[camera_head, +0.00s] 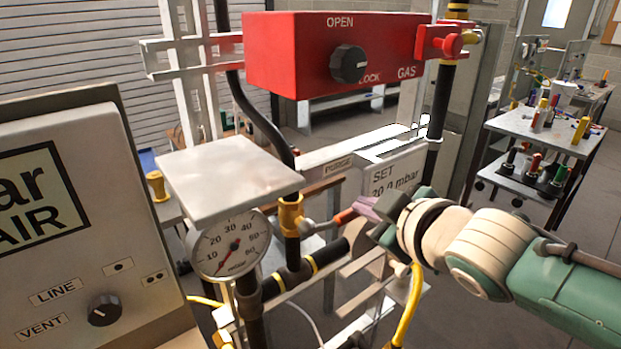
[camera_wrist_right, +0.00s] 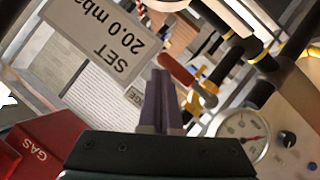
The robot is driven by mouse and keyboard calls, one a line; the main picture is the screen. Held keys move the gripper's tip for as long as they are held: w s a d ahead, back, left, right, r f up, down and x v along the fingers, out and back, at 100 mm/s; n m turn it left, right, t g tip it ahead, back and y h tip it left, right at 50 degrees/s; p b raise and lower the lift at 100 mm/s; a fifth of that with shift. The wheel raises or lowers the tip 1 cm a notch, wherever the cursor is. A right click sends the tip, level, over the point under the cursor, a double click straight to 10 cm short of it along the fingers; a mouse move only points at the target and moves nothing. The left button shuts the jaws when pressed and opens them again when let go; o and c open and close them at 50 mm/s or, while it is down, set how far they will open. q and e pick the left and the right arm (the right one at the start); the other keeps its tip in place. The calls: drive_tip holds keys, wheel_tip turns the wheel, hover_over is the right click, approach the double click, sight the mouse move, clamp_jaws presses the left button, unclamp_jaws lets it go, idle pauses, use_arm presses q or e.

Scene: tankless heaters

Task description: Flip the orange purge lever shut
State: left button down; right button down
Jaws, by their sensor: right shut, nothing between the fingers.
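The orange purge lever (camera_head: 345,216) sticks out sideways to the right from the brass valve (camera_head: 291,215) on the dark vertical pipe. Its grey metal stem joins it to the valve. In the right wrist view the lever (camera_wrist_right: 177,70) lies just right of the fingertips. My right gripper (camera_head: 362,208) comes in from the right, with its purple fingers beside the lever's free end. In the right wrist view the fingers (camera_wrist_right: 161,78) are together with nothing between them. I cannot tell whether they touch the lever. My left gripper is not in view.
A round pressure gauge (camera_head: 232,243) stands left of the valve, under a flat grey plate (camera_head: 226,177). A red gas box (camera_head: 333,52) hangs above. A "SET 20.0 mbar" sign (camera_head: 398,181) is behind my gripper. A dark yellow-banded pipe (camera_head: 305,272) runs below the lever.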

drive_tip(key=shift+d+f, duration=0.1)
drive_tip(key=s+d+r+p, duration=0.5)
drive_tip(key=s+r+p, duration=0.1)
drive_tip(key=r, duration=0.3)
drive_tip(key=shift+s+d, duration=0.4)
drive_tip(key=shift+s, duration=0.45)
